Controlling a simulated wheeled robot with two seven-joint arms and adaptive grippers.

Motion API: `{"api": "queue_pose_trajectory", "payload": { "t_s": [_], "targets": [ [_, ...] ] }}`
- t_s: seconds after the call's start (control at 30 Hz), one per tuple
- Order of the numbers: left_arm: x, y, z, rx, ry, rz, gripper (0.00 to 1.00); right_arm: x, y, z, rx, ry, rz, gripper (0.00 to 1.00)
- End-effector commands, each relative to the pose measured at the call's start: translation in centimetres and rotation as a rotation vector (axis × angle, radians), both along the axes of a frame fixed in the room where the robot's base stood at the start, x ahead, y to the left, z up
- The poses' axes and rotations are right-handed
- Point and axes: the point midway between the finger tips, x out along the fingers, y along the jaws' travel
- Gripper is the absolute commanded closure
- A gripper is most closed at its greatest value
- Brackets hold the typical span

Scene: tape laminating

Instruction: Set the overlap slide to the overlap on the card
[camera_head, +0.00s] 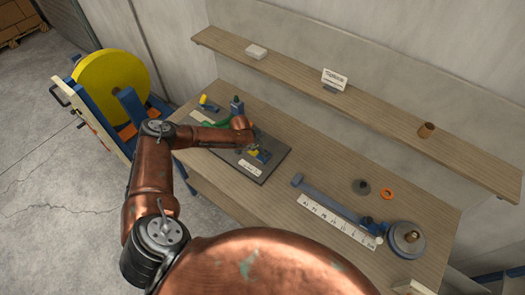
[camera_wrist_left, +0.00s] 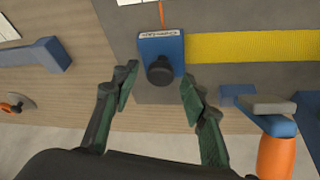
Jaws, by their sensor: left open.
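A small blue block with a round black knob (camera_wrist_left: 160,72) and a printed label is on the dark plate; I take it for the overlap slide, but the label is too small to read surely. The block also shows in the head view (camera_head: 263,157). A white card (camera_head: 334,79) with dark print stands on the shelf; its text is unreadable. My left gripper (camera_wrist_left: 160,83) is open, one finger on each side of the knob with gaps visible. Its height above the plate cannot be told. In the head view my arm hides most of it. My right gripper is not in view.
A yellow strip (camera_wrist_left: 255,47) runs right from the block. A blue bar with a white scale (camera_head: 338,220) and a round grey piece (camera_head: 406,238) lie to the right on the bench. An orange-handled blue tool (camera_wrist_left: 276,150) is near the right finger.

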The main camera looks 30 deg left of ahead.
Motion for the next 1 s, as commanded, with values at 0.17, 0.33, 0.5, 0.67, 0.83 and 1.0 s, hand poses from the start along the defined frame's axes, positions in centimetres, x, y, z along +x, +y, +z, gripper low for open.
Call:
{"api": "queue_pose_trajectory", "payload": {
  "t_s": [0.17,0.33,0.5,0.67,0.83,1.0],
  "targets": [
    [-0.9,0.7,2.7,0.001,-0.003,0.001,0.59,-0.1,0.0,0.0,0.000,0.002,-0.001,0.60],
    [-2.1,1.5,6.1,0.001,-0.002,0.001,0.59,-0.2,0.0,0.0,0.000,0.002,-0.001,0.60],
    [-3.1,2.1,8.8,0.000,-0.001,0.001,0.59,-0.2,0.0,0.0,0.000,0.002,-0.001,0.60],
    [-3.6,2.3,10.3,-0.001,-0.001,0.000,0.59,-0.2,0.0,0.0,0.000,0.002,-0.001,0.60],
    [-3.7,2.4,10.7,0.001,0.000,0.000,0.59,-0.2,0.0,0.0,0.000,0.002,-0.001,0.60],
    [-3.7,2.4,10.7,0.001,0.000,0.000,0.59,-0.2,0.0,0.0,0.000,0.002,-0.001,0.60]
  ]
}}
